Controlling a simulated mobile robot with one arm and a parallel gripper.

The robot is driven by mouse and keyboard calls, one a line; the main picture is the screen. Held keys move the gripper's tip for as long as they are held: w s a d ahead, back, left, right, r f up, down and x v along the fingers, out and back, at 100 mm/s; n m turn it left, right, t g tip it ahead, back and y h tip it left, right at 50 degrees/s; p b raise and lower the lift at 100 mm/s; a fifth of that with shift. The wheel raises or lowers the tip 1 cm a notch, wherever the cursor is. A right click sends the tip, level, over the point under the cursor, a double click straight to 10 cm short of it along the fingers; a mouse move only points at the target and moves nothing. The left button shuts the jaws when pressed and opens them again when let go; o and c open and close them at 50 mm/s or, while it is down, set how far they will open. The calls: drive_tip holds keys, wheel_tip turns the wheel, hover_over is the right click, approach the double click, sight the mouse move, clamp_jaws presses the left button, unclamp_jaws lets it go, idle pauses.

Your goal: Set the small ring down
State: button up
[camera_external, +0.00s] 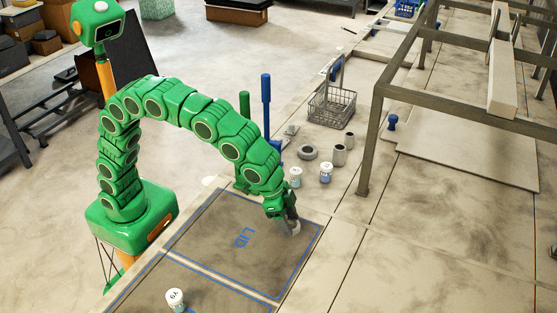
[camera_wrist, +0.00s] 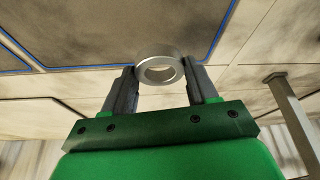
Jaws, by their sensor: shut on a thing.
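The small ring (camera_wrist: 160,57) is a grey metal ring with an open centre. In the wrist view it sits between the two fingertips of my gripper (camera_wrist: 160,78), which are shut on it from both sides. In the external view my gripper (camera_external: 291,226) is low over the upper right part of the blue-outlined area marked LID (camera_external: 215,240). The small ring (camera_external: 295,229) shows there only as a pale piece at the fingertips. I cannot tell whether it touches the surface.
Two white jars (camera_external: 326,172) (camera_external: 295,177), a larger grey ring (camera_external: 308,152) and grey cylinders (camera_external: 339,155) stand behind my gripper. A wire basket (camera_external: 332,108) is farther back. A metal frame (camera_external: 371,150) rises at right. A labelled jar (camera_external: 175,299) stands in front. Most of the LID area is bare.

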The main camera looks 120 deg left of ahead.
sight(297, 242)
drive_tip(key=shift+w+f, duration=0.6)
drive_tip(key=shift+f, duration=1.7)
drive_tip(key=shift+f, duration=0.15)
drive_tip(key=o, duration=1.1)
drive_tip(key=shift+c, duration=0.2)
drive_tip(key=w+a+v, duration=0.1)
drive_tip(key=v, duration=1)
drive_tip(key=s+f+g, duration=0.2)
drive_tip(key=s+f, duration=0.1)
drive_tip(key=s, duration=1.3)
drive_tip(key=s+d+f+m+g, duration=0.1)
drive_tip(key=s+f+g, duration=0.1)
drive_tip(key=s, duration=1.5)
drive_tip(key=s+d+f+m+g, duration=0.1)
drive_tip(key=s+f, duration=0.4)
drive_tip(key=s, duration=1.2)
drive_tip(key=shift+s+g+h, duration=0.15)
drive_tip(key=shift+g+h, duration=0.25)
drive_tip(key=shift+g, duration=0.3)
